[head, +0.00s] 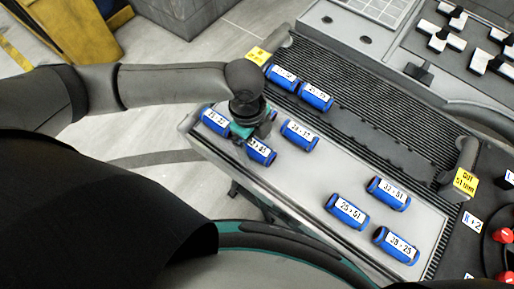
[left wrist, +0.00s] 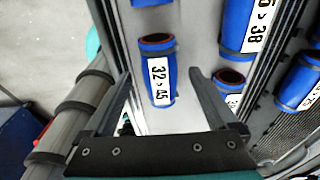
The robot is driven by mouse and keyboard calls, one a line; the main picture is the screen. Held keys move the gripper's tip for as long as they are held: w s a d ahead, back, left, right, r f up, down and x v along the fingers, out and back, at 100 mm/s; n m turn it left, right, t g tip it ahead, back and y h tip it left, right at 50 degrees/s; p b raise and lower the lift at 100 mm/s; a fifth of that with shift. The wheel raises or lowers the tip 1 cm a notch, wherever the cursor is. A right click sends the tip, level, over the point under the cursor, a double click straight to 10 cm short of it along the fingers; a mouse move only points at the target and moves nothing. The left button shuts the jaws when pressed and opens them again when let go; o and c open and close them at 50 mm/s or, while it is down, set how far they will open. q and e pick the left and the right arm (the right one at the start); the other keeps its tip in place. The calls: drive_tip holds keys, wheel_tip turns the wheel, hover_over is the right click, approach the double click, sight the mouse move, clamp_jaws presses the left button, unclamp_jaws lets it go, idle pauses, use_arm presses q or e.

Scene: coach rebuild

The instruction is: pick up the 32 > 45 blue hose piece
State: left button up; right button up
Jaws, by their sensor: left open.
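The 32 > 45 blue hose piece (left wrist: 158,68) shows in the left wrist view, a short blue tube with a white label and a reddish inside at its end. In the head view it lies on the light grey tray (head: 290,190), partly hidden by my gripper; its visible part (head: 262,153) shows "45". My left gripper (head: 246,138) is open and points down over it. In the left wrist view the fingers of this gripper (left wrist: 160,74) stand apart, one on each side of the piece. I cannot tell how far above it they are. My right gripper is not in view.
Another blue piece (head: 215,121) lies close left of the gripper, and one (head: 300,134) close right. Two more (head: 315,97) lie on the ribbed strip behind. Several pieces (head: 347,211) lie at the tray's right end. The tray's middle is clear.

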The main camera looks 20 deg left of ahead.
use_arm(q)
drive_tip(key=shift+f, duration=0.45)
clamp_jaws()
idle(0.5)
